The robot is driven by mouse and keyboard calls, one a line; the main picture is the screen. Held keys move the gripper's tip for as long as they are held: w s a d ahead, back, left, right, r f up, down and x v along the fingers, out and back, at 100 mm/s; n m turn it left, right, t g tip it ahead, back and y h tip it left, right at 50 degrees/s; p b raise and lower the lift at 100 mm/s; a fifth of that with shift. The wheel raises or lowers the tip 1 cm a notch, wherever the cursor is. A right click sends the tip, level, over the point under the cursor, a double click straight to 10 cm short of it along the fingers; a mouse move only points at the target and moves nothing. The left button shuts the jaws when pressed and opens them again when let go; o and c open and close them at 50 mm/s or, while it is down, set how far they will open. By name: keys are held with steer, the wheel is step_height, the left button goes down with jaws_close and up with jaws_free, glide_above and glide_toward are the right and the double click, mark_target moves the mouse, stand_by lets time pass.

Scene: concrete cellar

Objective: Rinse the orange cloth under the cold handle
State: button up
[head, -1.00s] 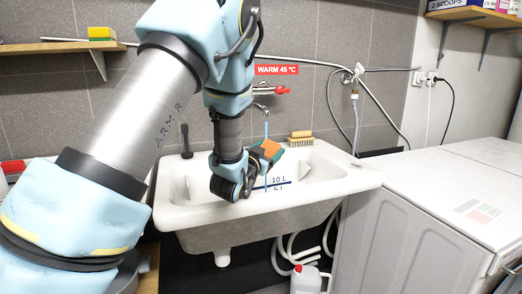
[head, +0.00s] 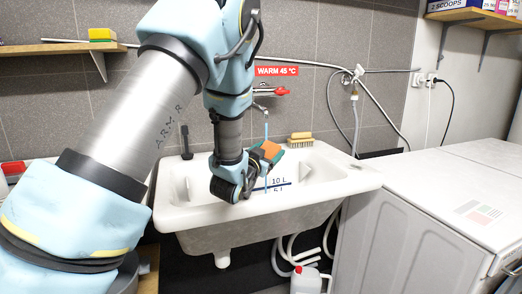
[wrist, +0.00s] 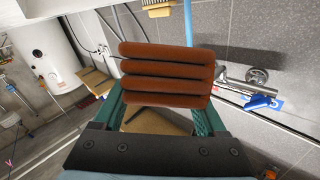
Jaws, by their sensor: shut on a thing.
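The orange cloth (head: 270,148), folded in thick ridges, is between the teal fingers of my gripper (head: 264,156), which is shut on it above the white basin (head: 337,178). The cloth (wrist: 165,75) fills the middle of the wrist view. A thin blue water stream (head: 266,127) falls from the tap (head: 262,107) and shows above and below the cloth. I cannot tell whether it touches the cloth. The blue handle (wrist: 259,102) shows in the wrist view. The red handle (head: 282,91) is beneath the "WARM 45 °C" sign (head: 277,70).
A brush (head: 300,139) lies on the basin's back rim. A white-topped machine (head: 440,190) stands close on the right. A shelf (head: 60,47) with a yellow sponge (head: 102,34) is at upper left. A white jug (head: 309,280) stands below the basin.

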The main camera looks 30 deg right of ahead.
steer(key=shift+s+f, duration=0.25)
steer(key=shift+f, duration=0.25)
steer(key=shift+s+a+r+p, duration=0.15)
steer(key=shift+s+a+r, duration=0.15)
steer(key=shift+s+r, duration=0.45)
steer(key=shift+s+a+r+p, duration=0.15)
steer(key=shift+s+a+r, duration=0.2)
steer(key=shift+s+r, duration=0.4)
steer(key=shift+s+a+r+p, duration=0.15)
steer(key=shift+s+a+r, duration=0.15)
steer(key=shift+s+r, duration=0.4)
steer(key=shift+w+r, duration=0.1)
